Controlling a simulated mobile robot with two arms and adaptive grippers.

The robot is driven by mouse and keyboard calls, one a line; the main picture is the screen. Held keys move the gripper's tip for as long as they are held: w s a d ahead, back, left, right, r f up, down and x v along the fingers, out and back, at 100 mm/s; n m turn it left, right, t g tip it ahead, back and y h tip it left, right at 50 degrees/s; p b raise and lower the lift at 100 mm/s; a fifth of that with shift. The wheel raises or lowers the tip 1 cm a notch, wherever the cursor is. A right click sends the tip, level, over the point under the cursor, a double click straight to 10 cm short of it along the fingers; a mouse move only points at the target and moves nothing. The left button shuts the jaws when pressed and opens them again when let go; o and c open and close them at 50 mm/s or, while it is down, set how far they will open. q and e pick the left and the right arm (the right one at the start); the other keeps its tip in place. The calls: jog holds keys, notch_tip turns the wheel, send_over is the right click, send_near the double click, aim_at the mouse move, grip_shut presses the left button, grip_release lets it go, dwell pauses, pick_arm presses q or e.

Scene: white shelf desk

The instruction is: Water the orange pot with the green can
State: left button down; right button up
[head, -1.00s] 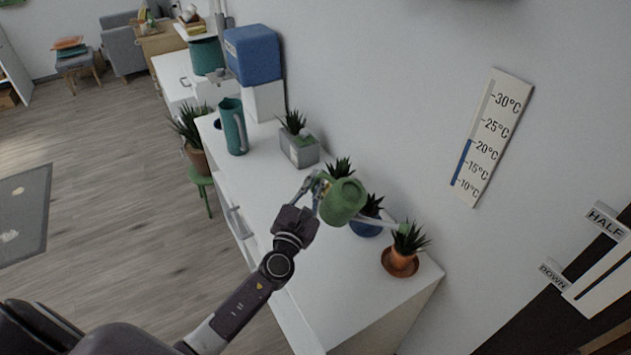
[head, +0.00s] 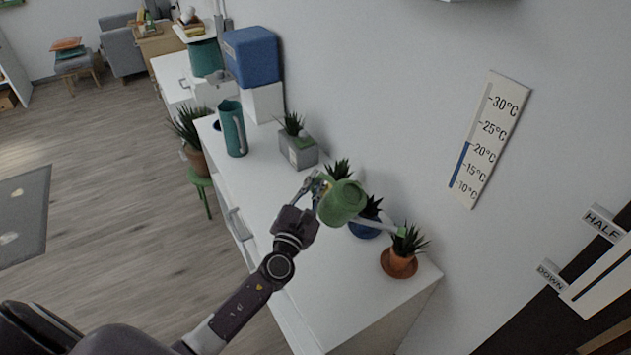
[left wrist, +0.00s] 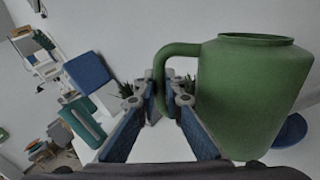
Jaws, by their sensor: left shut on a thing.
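The green can (head: 342,203) is held above the white desk in the head view, and its body fills the right of the left wrist view (left wrist: 252,95). My left gripper (head: 318,186) is shut on the can's handle; in the left wrist view its blue fingers (left wrist: 165,102) close around the handle. The can is tilted, and its pale spout points right with its tip at the plant in the orange pot (head: 399,262). Whether the tip touches the leaves, and whether water flows, I cannot tell. The orange pot stands on a brown saucer near the desk's end. My right gripper is out of view.
A blue pot (head: 364,229) stands partly behind the can. The wall with a thermometer sign (head: 490,138) borders the desk.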

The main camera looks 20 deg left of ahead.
pick_arm(q)
jog(key=shift+d+r+m+p, duration=0.2)
jog(key=shift+r+m+p, duration=0.2)
jog(key=shift+r, duration=0.15)
dwell(0.4)
dwell(0.6)
jog(key=shift+d+r+m, duration=0.2)
jog(key=shift+r+m, duration=0.05)
jog(key=shift+m, duration=0.05)
dwell(2.4)
jog(key=shift+f, duration=0.1)
dwell(0.6)
